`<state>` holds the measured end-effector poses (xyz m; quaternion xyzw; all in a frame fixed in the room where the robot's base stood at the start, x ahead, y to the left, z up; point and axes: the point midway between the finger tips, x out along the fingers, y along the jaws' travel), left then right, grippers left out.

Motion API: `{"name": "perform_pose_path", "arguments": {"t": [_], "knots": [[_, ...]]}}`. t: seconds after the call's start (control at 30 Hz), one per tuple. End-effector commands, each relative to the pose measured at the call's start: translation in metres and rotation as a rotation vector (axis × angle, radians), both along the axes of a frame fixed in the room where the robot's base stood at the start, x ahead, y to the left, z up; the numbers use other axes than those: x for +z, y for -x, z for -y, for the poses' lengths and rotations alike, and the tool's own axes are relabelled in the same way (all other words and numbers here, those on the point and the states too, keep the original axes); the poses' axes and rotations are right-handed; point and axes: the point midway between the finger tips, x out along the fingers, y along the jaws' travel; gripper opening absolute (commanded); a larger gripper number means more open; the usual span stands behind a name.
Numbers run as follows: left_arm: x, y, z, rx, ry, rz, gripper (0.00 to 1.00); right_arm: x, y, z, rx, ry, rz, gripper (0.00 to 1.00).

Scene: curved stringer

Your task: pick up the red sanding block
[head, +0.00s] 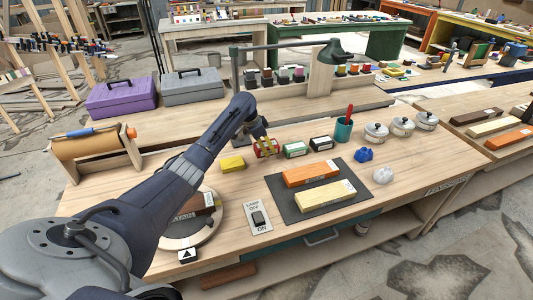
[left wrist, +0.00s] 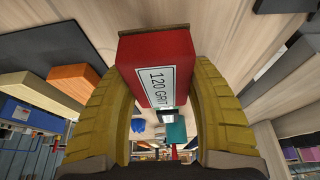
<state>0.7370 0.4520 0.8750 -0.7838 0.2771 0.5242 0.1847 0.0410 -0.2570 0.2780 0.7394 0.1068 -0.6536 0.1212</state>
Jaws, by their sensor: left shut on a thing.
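The red sanding block (head: 267,149) is at the back of the bench in the head view, left of the green block. In the left wrist view the red block (left wrist: 158,62) fills the space between the yellow fingers, with its "120 GRIT" label facing the camera. My left gripper (head: 262,143) is shut on it; in the left wrist view the gripper's fingers (left wrist: 160,100) lie along both its sides. I cannot tell whether the block touches the bench. My right gripper is not in view.
A yellow block (head: 232,164) lies left of the red one; a green block (head: 295,150) and a black block (head: 321,143) stand to its right. A dark mat (head: 285,204) bears orange and cream bars. A teal cup (head: 343,131) stands behind. Bare wood lies in front.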

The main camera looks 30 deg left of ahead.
Motion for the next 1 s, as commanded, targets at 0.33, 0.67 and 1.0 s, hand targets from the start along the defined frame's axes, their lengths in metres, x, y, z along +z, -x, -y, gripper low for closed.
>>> {"name": "perform_pose_path", "arguments": {"t": [0.33,0.67,1.0], "knots": [[0.087,-0.001,-0.002,0.000,-0.004,0.006,0.22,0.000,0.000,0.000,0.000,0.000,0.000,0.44],[0.141,-0.001,0.000,-0.001,-0.001,0.004,0.22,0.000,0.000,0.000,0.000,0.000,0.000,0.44],[0.161,0.000,0.000,0.001,-0.001,0.002,0.22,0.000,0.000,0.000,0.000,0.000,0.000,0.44]]}}
